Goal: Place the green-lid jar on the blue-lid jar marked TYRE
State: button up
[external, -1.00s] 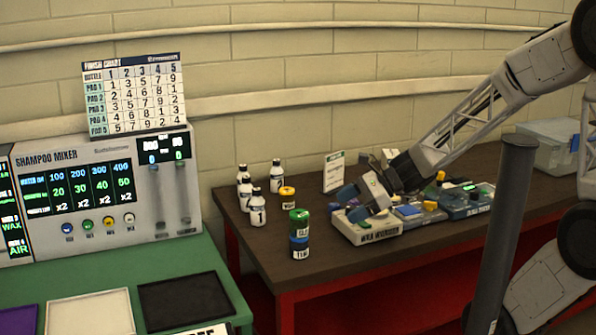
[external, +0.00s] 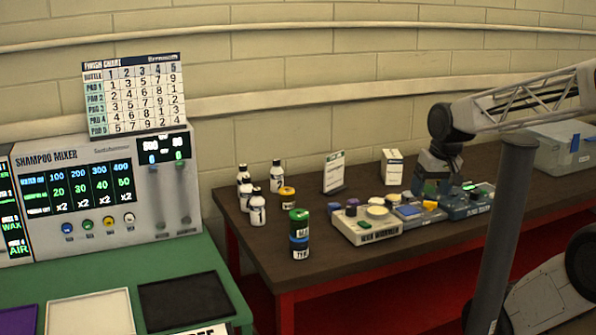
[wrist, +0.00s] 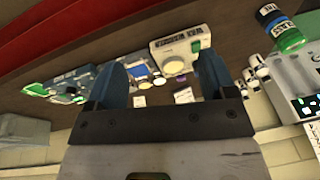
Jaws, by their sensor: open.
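The green-lid jar (external: 299,222) stands upright on top of the blue-lid jar (external: 299,248) near the front left of the brown table. The lower jar's white label is only partly readable. The two look lined up and touching. In the wrist view the green-lid jar (wrist: 290,40) shows at the upper right with the blue-lid jar (wrist: 267,13) behind it. My gripper (external: 432,188) is well to the right of the stack, above the trays. In the wrist view its blue fingers (wrist: 162,75) are spread wide with nothing held between them.
The shampoo mixer (external: 95,195) is at left.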

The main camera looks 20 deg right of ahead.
jog(key=shift+s+d+r+n+h, duration=0.2)
jog(key=shift+d+r+n+h, duration=0.1)
jog(key=shift+d, duration=0.2)
jog(key=shift+s+d+r+n+h, duration=0.15)
jog(key=shift+d+r+n+h, duration=0.15)
jog(key=shift+d, duration=0.2)
